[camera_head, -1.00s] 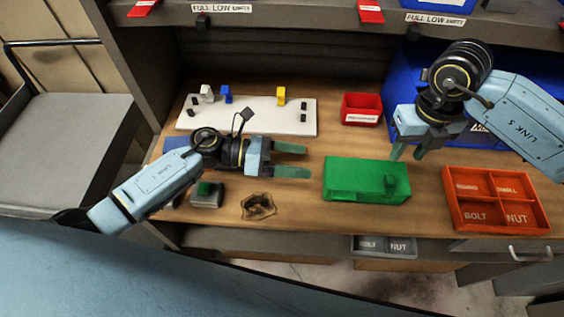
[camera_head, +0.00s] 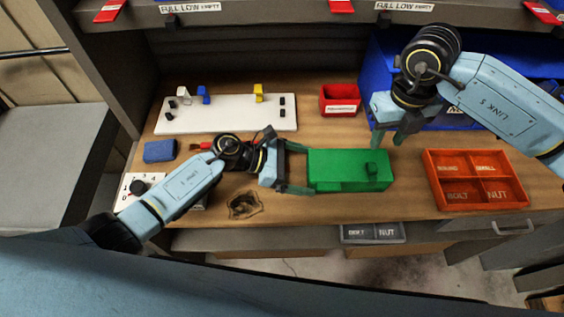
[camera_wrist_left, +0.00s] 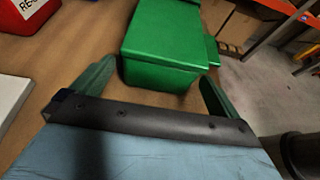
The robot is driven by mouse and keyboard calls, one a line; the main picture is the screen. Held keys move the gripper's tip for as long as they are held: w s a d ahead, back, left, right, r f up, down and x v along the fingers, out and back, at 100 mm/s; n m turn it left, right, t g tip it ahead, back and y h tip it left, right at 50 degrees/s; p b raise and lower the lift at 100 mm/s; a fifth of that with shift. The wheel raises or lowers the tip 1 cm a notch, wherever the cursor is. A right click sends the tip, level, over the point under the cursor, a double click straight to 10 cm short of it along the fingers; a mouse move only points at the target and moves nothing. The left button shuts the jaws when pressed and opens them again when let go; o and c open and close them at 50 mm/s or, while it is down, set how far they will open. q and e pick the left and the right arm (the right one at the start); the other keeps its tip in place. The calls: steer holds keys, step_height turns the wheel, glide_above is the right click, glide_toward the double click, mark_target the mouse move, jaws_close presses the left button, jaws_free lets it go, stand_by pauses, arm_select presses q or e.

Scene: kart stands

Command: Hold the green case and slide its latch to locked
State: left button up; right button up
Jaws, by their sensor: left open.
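The green case (camera_head: 340,170) lies on the wooden bench, with a small green latch knob (camera_head: 372,168) on its right part. My left gripper (camera_head: 301,168) is open at the case's left end, one finger towards the back corner and one towards the front corner. In the left wrist view the case (camera_wrist_left: 165,50) lies ahead, its near end between the two fingers of my left gripper (camera_wrist_left: 155,85); I cannot tell if they touch it. My right gripper (camera_head: 388,138) points down above and behind the case's right part, its fingers apart and nothing seen between them.
An orange divided tray (camera_head: 428,182) is to the right of the case. A red bin (camera_head: 340,100) and a large blue bin (camera_head: 375,60) stand behind. A white board (camera_head: 225,122) with small pegs and a blue block (camera_head: 160,151) are at the left.

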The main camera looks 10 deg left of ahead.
arm_select(q)
steer(key=shift+x, duration=1.85)
steer(key=shift+c, duration=0.4)
steer(key=c, duration=1)
arm_select(e)
steer(key=c, duration=0.7)
steer(key=d+n, duration=0.2)
steer(key=n, duration=0.1)
steer(key=d+n+y, duration=0.1)
steer(key=shift+w+f+n+g, duration=0.2)
steer(key=shift+w+n+g, duration=0.05)
steer(key=shift+n+g, duration=0.05)
jaws_close()
steer(key=w+d+n+y, duration=0.1)
steer(key=d+n+y, duration=0.2)
steer(key=d+n, duration=0.5)
steer(key=shift+n, duration=1.8)
steer(key=shift+w+r, duration=0.1)
